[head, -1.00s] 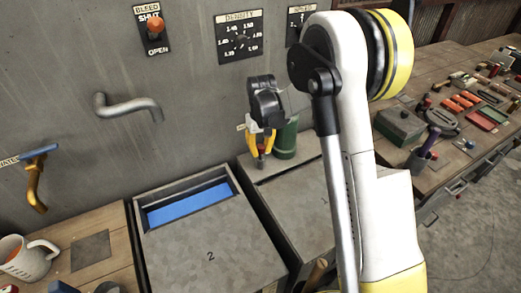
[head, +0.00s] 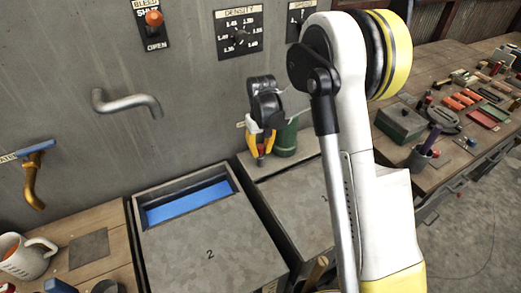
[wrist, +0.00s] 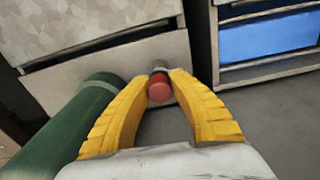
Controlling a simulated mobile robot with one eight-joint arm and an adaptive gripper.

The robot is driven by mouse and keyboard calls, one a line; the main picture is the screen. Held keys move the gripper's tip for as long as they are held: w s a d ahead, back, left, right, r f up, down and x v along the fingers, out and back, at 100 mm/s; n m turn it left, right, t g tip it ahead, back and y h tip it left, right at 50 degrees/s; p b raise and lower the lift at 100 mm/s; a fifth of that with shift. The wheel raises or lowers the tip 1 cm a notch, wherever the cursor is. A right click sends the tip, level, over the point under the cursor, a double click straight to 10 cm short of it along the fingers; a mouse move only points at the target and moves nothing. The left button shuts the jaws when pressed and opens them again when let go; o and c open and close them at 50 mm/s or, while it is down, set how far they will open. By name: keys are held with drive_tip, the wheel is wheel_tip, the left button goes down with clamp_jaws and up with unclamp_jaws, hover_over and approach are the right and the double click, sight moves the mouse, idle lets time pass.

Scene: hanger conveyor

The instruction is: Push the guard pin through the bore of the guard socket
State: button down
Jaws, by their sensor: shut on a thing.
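My gripper (head: 261,150) has yellow fingers pointing down, in front of the grey wall panel. In the wrist view its fingertips (wrist: 161,82) are closed on a small red-headed piece with a short grey part beyond it, which I take to be the guard pin (wrist: 160,92). The red piece also shows between the fingertips in the head view (head: 261,151). It is held clear of the surfaces as far as I can see. I cannot make out the guard socket or its bore in either view.
A green cylinder (head: 286,138) stands close beside my gripper, and it fills the left of the wrist view (wrist: 62,125). Box 2 (head: 215,250) has a blue-filled opening. A bent grey pipe (head: 125,102) juts from the wall. A cluttered bench (head: 410,75) is at right.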

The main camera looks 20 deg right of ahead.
drive_tip(key=shift+f+b, duration=0.35)
drive_tip(key=shift+f, duration=0.15)
drive_tip(key=c, duration=1.5)
unclamp_jaws()
drive_tip(key=shift+c, duration=0.2)
drive_tip(key=o, duration=0.6)
drive_tip(key=shift+r, duration=0.1)
drive_tip(key=r, duration=1.2)
drive_tip(key=shift+s, duration=0.2)
drive_tip(key=shift+f, duration=0.1)
